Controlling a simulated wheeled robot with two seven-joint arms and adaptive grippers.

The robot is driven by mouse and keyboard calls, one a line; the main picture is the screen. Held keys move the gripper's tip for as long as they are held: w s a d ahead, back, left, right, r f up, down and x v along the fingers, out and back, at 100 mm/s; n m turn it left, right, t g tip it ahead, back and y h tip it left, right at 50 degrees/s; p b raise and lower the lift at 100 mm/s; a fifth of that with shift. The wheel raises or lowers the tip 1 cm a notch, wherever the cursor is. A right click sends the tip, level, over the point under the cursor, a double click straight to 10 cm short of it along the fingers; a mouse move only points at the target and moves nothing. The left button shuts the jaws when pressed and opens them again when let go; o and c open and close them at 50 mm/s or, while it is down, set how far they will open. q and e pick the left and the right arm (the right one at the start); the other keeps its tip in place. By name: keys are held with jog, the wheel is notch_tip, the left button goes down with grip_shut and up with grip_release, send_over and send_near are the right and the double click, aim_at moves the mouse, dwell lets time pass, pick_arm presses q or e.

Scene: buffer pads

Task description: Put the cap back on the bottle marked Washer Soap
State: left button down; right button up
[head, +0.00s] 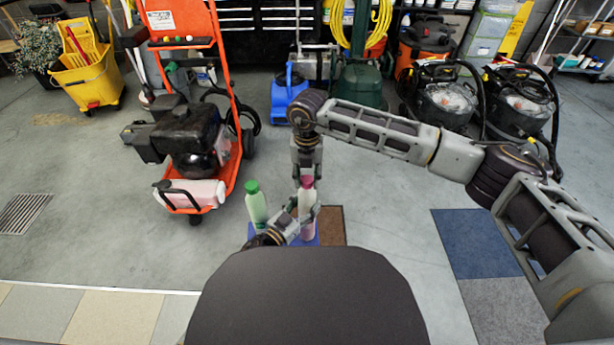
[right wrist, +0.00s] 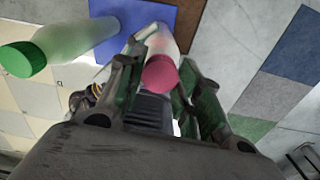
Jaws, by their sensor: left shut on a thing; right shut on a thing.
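A pale bottle with a pink lower part (head: 308,229) stands upright on a blue pad (head: 257,241). Its label cannot be read. A pink-red cap (head: 307,182) is at its mouth; it also shows in the right wrist view (right wrist: 159,72). I cannot tell whether the cap is seated. My right gripper (head: 306,187) comes from above and is shut on the cap. My left gripper (head: 303,213) is low beside the bottle and shut on its body. A green bottle with a green cap (head: 252,187) stands to the left, untouched.
A brown pad (head: 331,224) lies right of the blue one. An orange pressure washer (head: 222,95) stands at left, black vacuums (head: 441,97) at back right. Blue and grey floor mats (head: 475,242) lie to the right. The floor between is clear.

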jog(key=m, duration=1.1)
jog(key=shift+m, duration=0.4)
jog(key=m, duration=0.6)
jog(key=shift+o, duration=0.2)
jog(key=m, duration=0.1)
jog(key=a+m, duration=0.1)
jog(key=m, duration=0.1)
jog(key=shift+r, duration=0.15)
jog(key=shift+d+m, duration=0.1)
jog(key=shift+m, duration=0.4)
jog(key=shift+d+m, duration=0.4)
jog(key=shift+f, duration=0.2)
jog(key=o, duration=0.7)
jog(key=shift+c, duration=0.2)
